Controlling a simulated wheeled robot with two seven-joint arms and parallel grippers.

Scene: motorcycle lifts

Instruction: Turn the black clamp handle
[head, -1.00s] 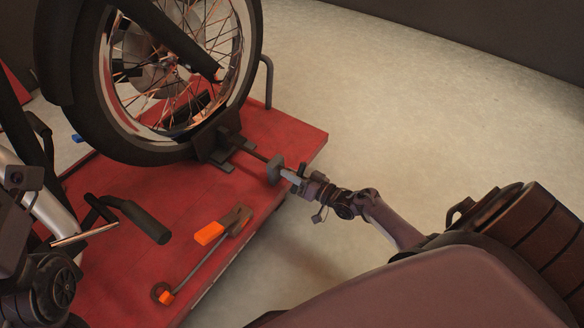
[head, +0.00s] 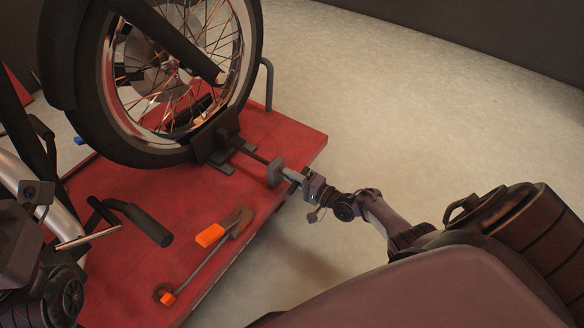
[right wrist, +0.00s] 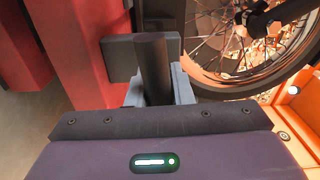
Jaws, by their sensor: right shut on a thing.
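The black clamp handle shows in the right wrist view as a dark round bar (right wrist: 153,65), running down between the grey fingers of my right gripper (right wrist: 158,95). In the head view my right gripper (head: 291,177) reaches in from the right at the red lift's edge and is shut on the handle; the fingers hide most of the held part. A dark screw rod (head: 251,155) runs from there through a grey block (head: 276,172) to the black wheel clamp (head: 215,148) around the front tyre.
The motorcycle's front wheel (head: 88,120) stands on the red lift platform (head: 285,135). A tool with an orange grip (head: 210,235) and a rod with an orange end (head: 167,299) lie nearer. A bent grey bar (head: 268,85) stands behind. The pale floor right of the lift is clear.

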